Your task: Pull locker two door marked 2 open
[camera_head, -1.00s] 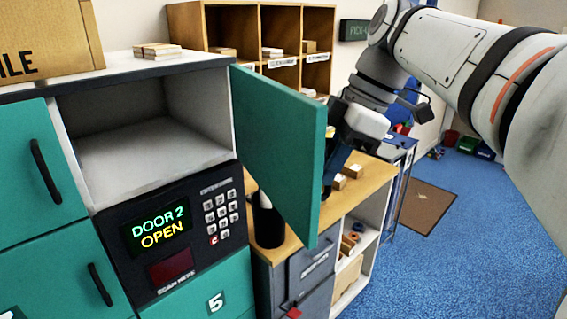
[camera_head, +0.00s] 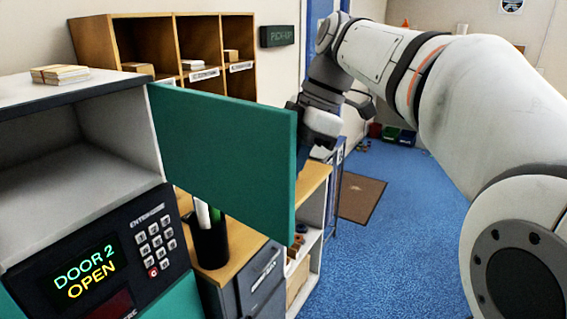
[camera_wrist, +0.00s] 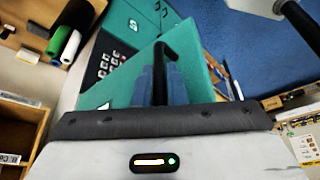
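The teal locker door (camera_head: 225,155) stands swung wide out from the open, empty locker compartment (camera_head: 75,165). Its plain inner face shows in the head view. In the wrist view the door's outer face (camera_wrist: 125,90) carries a black bar handle (camera_wrist: 165,50) and part of a white marking. My gripper (camera_wrist: 160,84) has its bluish fingers on both sides of the handle and looks shut on it. In the head view the fingertips and handle are hidden behind the door; only the gripper's body shows past its free edge. The display (camera_head: 85,272) reads "DOOR 2 OPEN".
A keypad (camera_head: 154,246) sits beside the display. A wooden counter (camera_head: 232,245) with a dark cup (camera_head: 210,243) stands below and behind the door. Wooden pigeonholes (camera_head: 185,50) stand at the back. Blue floor (camera_head: 400,220) is clear to the right, with a brown mat (camera_head: 358,197).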

